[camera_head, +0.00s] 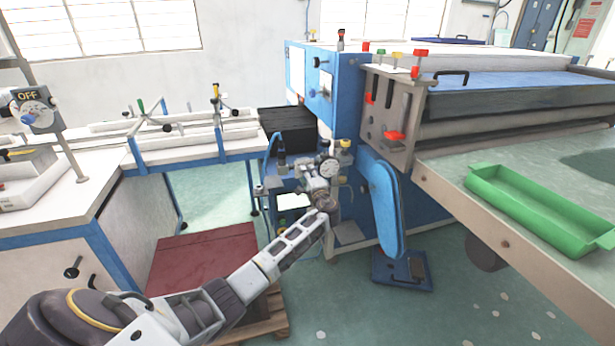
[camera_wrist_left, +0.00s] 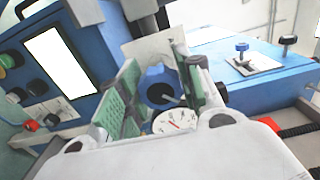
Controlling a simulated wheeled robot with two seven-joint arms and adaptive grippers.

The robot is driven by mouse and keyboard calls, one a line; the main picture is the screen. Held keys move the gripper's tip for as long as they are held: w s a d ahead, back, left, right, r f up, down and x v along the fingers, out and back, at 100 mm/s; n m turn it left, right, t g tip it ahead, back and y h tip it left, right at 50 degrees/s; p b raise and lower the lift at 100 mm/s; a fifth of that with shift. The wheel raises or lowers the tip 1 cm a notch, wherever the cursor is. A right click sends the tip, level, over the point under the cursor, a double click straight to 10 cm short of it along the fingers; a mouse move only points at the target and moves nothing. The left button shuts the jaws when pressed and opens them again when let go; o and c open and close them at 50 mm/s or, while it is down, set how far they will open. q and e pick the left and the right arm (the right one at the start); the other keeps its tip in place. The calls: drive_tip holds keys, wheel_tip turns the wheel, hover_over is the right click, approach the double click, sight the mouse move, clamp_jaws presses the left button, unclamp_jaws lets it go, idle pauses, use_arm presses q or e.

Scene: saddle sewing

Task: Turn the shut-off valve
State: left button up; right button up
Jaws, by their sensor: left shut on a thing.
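My left arm reaches from the lower left in the head view to the front of the blue machine, where my left gripper (camera_head: 322,178) is at a small assembly with a round gauge (camera_head: 328,167). In the left wrist view the green-padded fingers of the left gripper (camera_wrist_left: 156,92) stand either side of a round blue part (camera_wrist_left: 160,94), which looks like the shut-off valve's handle. The gripper is shut on it. The white-faced gauge (camera_wrist_left: 174,121) with a red needle shows just below it. The gripper hides much of the valve in the head view. My right gripper is not in view.
A blue pedal (camera_head: 402,270) lies on the floor right of the arm. The large blue machine (camera_head: 330,100) and a table with a green tray (camera_head: 540,208) bound the right. A white workbench (camera_head: 85,205) stands left, with a dark red platform (camera_head: 200,255) below.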

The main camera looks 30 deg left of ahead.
use_arm(q)
drive_tip(key=shift+f, duration=0.1)
drive_tip(key=o, duration=1)
drive_tip(key=shift+d, duration=0.1)
drive_tip(key=shift+o, duration=0.2)
drive_tip(key=v, duration=1.2)
